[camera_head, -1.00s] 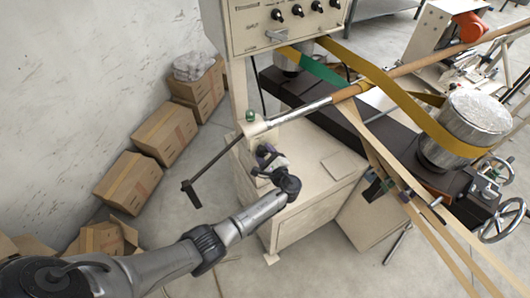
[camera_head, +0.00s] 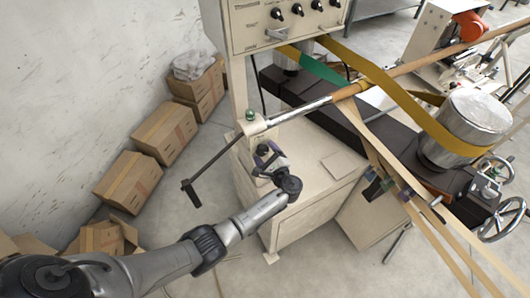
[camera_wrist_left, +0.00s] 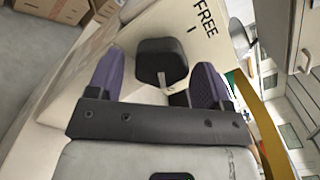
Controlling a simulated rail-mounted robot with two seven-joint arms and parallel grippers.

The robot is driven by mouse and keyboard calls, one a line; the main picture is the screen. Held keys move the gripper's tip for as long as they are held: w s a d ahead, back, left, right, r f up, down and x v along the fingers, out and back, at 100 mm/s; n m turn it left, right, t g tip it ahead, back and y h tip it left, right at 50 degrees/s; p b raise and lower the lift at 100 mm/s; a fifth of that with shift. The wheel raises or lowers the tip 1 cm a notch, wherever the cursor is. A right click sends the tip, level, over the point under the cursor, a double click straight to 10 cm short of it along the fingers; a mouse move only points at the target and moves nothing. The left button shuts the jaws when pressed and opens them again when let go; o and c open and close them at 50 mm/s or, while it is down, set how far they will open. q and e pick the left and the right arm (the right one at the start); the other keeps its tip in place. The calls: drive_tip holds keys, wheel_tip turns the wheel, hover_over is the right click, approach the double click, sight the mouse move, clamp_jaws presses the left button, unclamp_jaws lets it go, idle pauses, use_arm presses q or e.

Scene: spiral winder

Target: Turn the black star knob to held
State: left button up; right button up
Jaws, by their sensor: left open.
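The black star knob (camera_wrist_left: 161,62) sits on the cream machine panel, at the upper middle of the left wrist view. The word FREE with a short mark (camera_wrist_left: 202,20) is printed on the panel to its right. My left gripper (camera_wrist_left: 158,82) is open, with one purple finger on each side of the knob. A gap shows between the left finger and the knob; I cannot tell whether the right finger touches it. In the head view my left gripper (camera_head: 268,160) is at the cream machine base, below the crank shaft. My right gripper is out of view.
A crank handle (camera_head: 210,168) hangs left of the gripper, its shaft running up right. The control box (camera_head: 285,22) is above. Belts (camera_head: 400,95) and a metal drum (camera_head: 475,120) lie right. Cardboard boxes (camera_head: 130,176) line the wall at left.

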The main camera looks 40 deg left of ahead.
use_arm(q)
drive_tip(key=b+v, duration=0.1)
drive_tip(key=v, duration=1.2)
drive_tip(key=shift+d, duration=0.2)
